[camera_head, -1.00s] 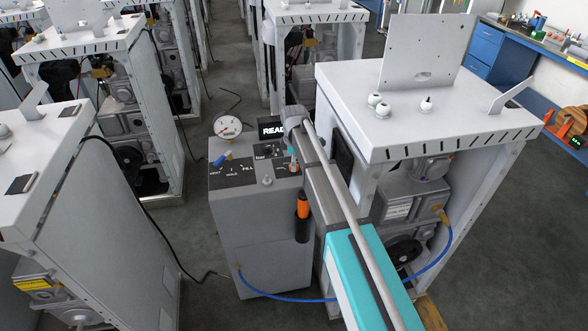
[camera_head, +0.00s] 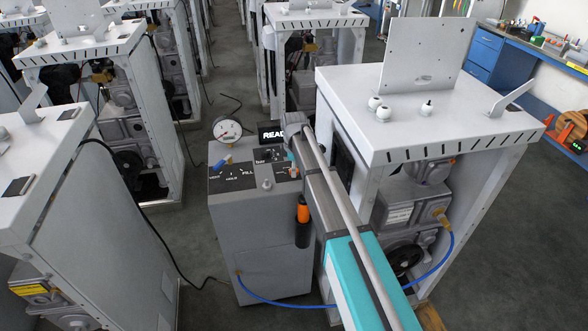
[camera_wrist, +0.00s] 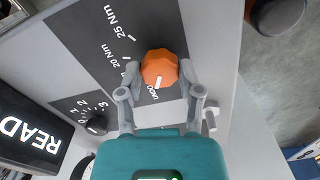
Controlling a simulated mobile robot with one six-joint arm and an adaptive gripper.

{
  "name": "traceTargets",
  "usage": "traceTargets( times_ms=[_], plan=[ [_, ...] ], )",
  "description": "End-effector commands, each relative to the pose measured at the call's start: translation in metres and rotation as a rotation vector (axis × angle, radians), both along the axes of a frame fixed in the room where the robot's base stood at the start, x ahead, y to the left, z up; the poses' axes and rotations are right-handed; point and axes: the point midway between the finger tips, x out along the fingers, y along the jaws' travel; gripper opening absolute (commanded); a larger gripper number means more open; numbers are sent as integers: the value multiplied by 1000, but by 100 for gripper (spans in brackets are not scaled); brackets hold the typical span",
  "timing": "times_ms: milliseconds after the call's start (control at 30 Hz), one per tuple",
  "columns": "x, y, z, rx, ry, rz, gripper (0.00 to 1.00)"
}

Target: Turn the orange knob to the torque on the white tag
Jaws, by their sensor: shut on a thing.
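The orange knob (camera_wrist: 159,66) sits on a dark panel in the wrist view. My gripper (camera_wrist: 157,76) has a grey finger on each side of it and is shut on it. A white mark on the knob's lower side points toward the "UNDO" label (camera_wrist: 153,95). The "20 Nm" label (camera_wrist: 116,59) and the "25 Nm" label (camera_wrist: 120,21) lie further along the dial, to the left and upper left. In the head view my arm covers most of the gripper and the knob. I cannot make out a white tag with a readable torque in either view.
A black display reading "READ" (camera_wrist: 30,133) and a small black knob (camera_wrist: 96,124) are beside the dial. A pressure gauge (camera_head: 227,129) stands on the grey cabinet (camera_head: 255,230). An orange-handled tool (camera_head: 303,212) hangs on its front. A white frame (camera_head: 450,110) stands close right.

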Motion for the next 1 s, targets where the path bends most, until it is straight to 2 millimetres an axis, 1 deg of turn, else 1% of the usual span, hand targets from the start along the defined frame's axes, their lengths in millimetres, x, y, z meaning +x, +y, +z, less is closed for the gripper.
traceTargets(
  times_ms=[33,67,100,367,567,767,1000],
  plan=[
    [0,0,0,0,0,0,7],
    [0,0,0,0,0,0,1],
    [0,0,0,0,0,0,0],
    [0,0,0,0,0,-21,0],
    [0,0,0,0,0,-88,0],
    [0,-1,0,0,0,-213,0],
    [0,-1,0,0,0,-422,0]
  ],
)
